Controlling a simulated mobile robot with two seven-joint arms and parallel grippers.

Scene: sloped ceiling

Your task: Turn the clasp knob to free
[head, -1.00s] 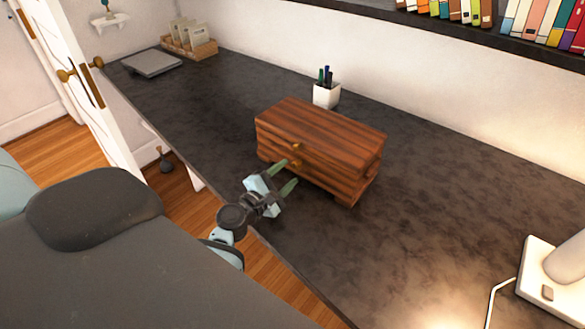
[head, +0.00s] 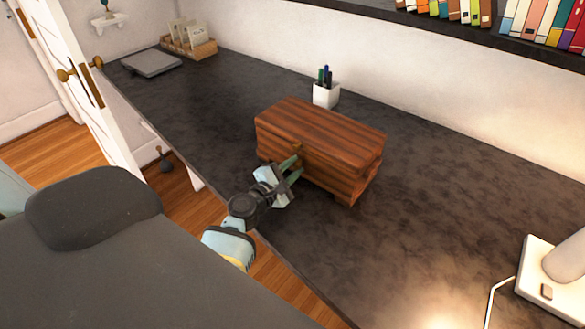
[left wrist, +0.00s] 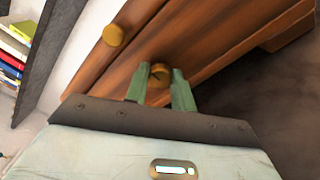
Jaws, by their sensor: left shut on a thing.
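A reddish-brown wooden chest (head: 325,130) with its lid down stands on the dark desk. My left gripper (head: 294,166) is at its front face. In the left wrist view, the gripper's green fingers (left wrist: 160,88) are on either side of a round brass clasp knob (left wrist: 160,72) on the chest's front, shut on it. The knob face carries a small dark mark. In the head view the fingers hide this knob. A second brass knob (left wrist: 113,35) sits higher on the chest, clear of the fingers. My right gripper is not in view.
A white pen cup (head: 326,95) stands behind the chest. A grey laptop (head: 151,63) and a wooden card holder (head: 189,45) lie at the far left. A white lamp base (head: 540,285) is at the right. The desk right of the chest is clear.

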